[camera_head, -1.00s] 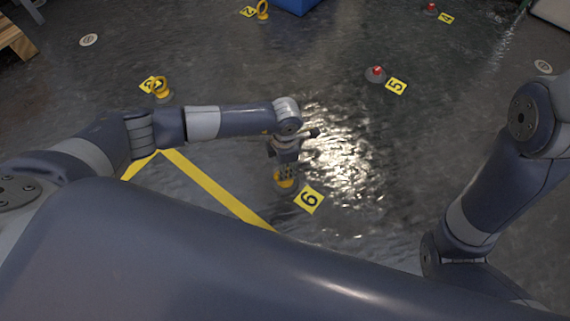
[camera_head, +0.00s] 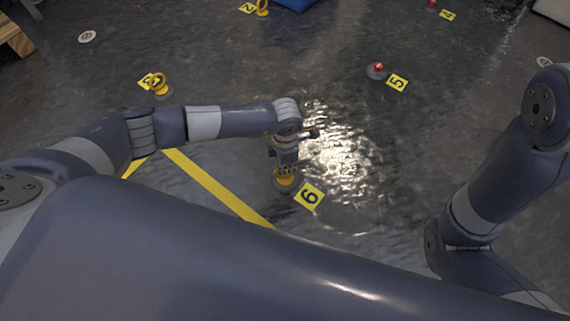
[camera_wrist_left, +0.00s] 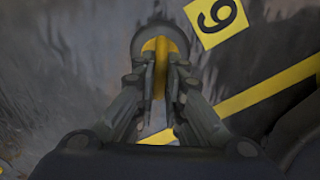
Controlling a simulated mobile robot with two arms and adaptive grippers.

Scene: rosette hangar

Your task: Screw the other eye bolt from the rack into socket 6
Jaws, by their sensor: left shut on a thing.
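My left gripper (camera_head: 286,168) points down at the floor beside the yellow label 6 (camera_head: 309,195). It is shut on a yellow eye bolt (camera_head: 285,181). In the left wrist view the eye bolt (camera_wrist_left: 160,47) stands between the fingertips of the left gripper (camera_wrist_left: 160,68). Below it is the round grey disc of socket 6 (camera_wrist_left: 137,42), mostly covered by the bolt and fingers. The bolt looks upright over the socket; its thread is hidden, so I cannot tell how deep it sits. The label 6 (camera_wrist_left: 216,17) lies right beside the socket. My right gripper is out of view.
Another yellow eye bolt (camera_head: 160,83) stands by a label at the left, and one (camera_head: 262,8) by label 2 at the back. Red-topped sockets stand by label 5 (camera_head: 377,70) and label 4 (camera_head: 432,3). Yellow floor tape (camera_head: 215,187) runs left of socket 6. The floor between is clear.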

